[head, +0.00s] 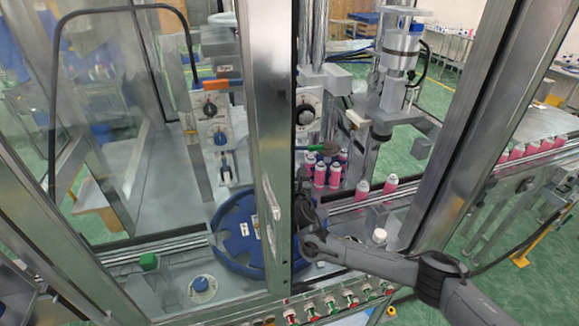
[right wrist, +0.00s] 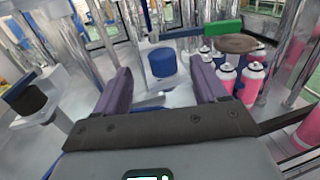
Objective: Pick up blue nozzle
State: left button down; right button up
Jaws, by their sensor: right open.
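A short blue cylinder (right wrist: 163,62), which looks like the blue nozzle, shows in the right wrist view on a pale mount, beyond and between my fingertips. I cannot make it out in the head view, where the metal post blocks part of the scene. My right gripper (right wrist: 163,85) is open, with its two purple fingers apart and nothing between them. In the head view my right gripper (head: 304,190) is inside the machine, partly hidden by the post. My left gripper is in neither view.
Pink bottles (right wrist: 251,83) stand close on the right, below a brown disc (right wrist: 237,43) and a green bar (right wrist: 200,31). The metal post (head: 262,130) and a blue round turntable (head: 237,235) are beside my right arm. More pink bottles (head: 532,148) line the conveyor.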

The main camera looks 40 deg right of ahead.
jog(key=shift+x, duration=2.45)
jog(key=shift+f, duration=0.1)
jog(key=c, duration=1.2)
